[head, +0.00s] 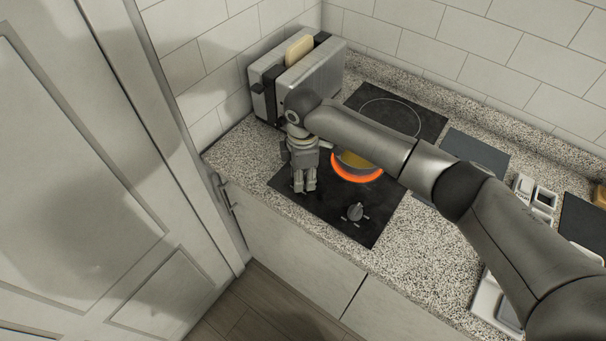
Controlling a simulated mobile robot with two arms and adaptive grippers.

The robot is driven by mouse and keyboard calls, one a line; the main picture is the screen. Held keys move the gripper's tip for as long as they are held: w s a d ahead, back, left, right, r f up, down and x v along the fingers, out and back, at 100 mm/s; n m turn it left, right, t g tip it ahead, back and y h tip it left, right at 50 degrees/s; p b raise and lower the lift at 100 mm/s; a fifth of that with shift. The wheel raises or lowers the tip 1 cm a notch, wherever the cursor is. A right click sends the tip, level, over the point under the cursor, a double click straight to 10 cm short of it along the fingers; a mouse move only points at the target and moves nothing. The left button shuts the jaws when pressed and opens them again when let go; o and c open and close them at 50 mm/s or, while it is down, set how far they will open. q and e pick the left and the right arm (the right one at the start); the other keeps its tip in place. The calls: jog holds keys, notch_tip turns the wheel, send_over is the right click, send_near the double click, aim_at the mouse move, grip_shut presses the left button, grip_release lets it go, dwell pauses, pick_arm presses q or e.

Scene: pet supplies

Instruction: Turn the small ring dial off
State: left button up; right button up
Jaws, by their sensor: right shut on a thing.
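The black hob (325,208) is set in the speckled counter. Its front ring (347,178) glows orange around a yellowish pot (350,159). The back ring (392,101) is dark and looks larger. One grey dial (355,211) stands uncovered near the hob's front right. My right gripper (305,189) points down at the hob's front left, to the left of that dial. It is shut on what seems to be the other dial, which its fingers hide. How that dial is turned cannot be seen. My left gripper is out of view.
A metal toaster (310,77) with a slice of bread (299,49) stands behind my right gripper, against the tiled wall. My right arm crosses over the counter and hides part of the pot. A dark board (475,150) and small white containers (541,199) lie to the right.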

jog(key=o, duration=1)
jog(key=shift+r, duration=0.3)
notch_tip(320, 180, up, 12)
jog(key=shift+f, duration=0.25)
jog(key=shift+f, duration=0.1)
